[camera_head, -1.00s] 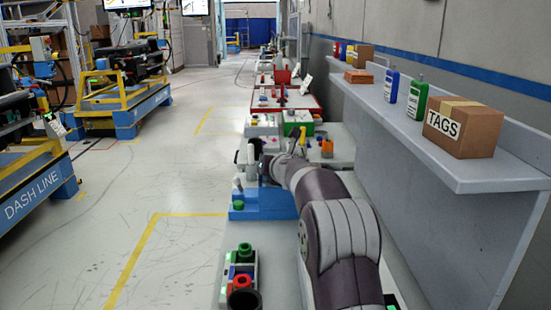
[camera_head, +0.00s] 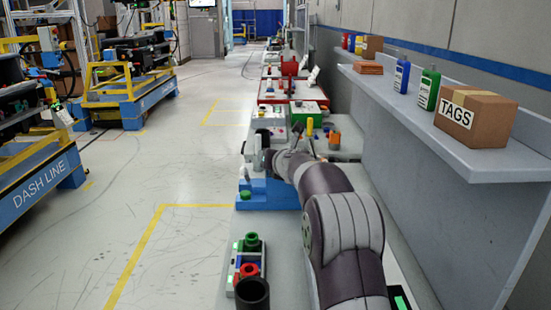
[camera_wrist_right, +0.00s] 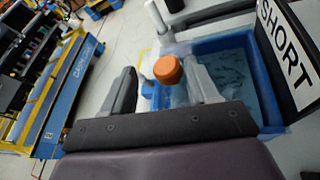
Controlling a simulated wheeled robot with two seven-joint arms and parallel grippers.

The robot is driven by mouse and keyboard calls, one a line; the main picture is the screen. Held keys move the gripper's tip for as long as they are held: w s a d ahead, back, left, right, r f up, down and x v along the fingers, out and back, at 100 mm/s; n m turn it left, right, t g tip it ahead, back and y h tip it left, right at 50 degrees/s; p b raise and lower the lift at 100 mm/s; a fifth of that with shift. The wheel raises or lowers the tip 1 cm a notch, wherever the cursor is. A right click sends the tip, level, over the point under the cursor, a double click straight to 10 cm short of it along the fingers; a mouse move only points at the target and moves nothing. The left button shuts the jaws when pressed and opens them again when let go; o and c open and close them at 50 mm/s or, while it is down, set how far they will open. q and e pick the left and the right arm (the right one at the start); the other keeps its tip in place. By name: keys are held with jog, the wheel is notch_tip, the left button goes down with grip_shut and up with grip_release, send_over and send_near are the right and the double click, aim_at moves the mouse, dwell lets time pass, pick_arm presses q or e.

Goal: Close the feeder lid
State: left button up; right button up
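In the right wrist view, a blue open-topped bin (camera_wrist_right: 268,95) holds many small teal-grey pieces; I take it to be the feeder. An orange round knob (camera_wrist_right: 167,69) shows between the fingertips of my right gripper (camera_wrist_right: 161,72), nearer the right finger. The fingers are spread wide; I cannot tell whether one touches the knob. The knob may belong to the lid, but its attachment is hidden. In the head view the blue feeder base (camera_head: 272,196) sits on the bench, partly hidden by my right arm, and my right gripper is mostly hidden. My left gripper is out of view.
A black-and-white SHORT sign (camera_wrist_right: 288,52) stands beside the bin. A rack of green and red parts (camera_head: 248,260) and a dark cylinder (camera_head: 252,294) lie nearer on the bench. A shelf with a TAGS box (camera_head: 475,117) runs along the right. Open floor (camera_head: 175,250) lies left.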

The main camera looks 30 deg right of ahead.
jog(key=shift+s+d, duration=0.1)
jog(key=shift+d, duration=0.05)
jog(key=shift+s+r, duration=0.15)
jog(key=shift+s, duration=0.05)
jog(key=b+v, duration=0.1)
jog(key=v, duration=1.1)
jog(key=shift+a, duration=0.25)
